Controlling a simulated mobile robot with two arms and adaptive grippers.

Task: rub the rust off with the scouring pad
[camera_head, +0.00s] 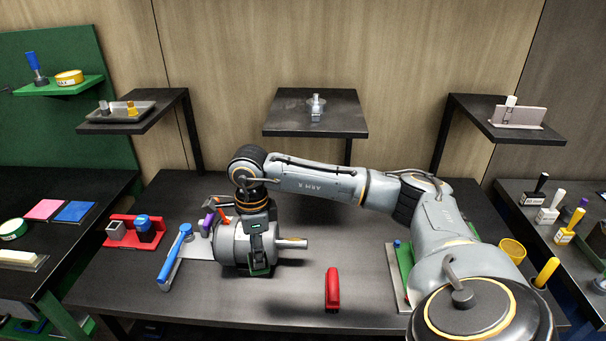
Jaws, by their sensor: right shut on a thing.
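A grey metal drum with a shaft (292,243) sticking out to its right lies on the dark table. A thin orange-brown mark shows on the shaft; I cannot tell if it is rust. My right gripper (260,262) points down at the drum's right end, in front of it. It is shut on a small dark green piece, apparently the scouring pad (260,271). The pad is against or very close to the drum; contact is not clear. The gripper and wrist hide part of the drum. My left gripper is not in view.
A blue-handled tool (174,258) and a red holder (122,232) are left of the drum. My right arm crosses the table's right side.

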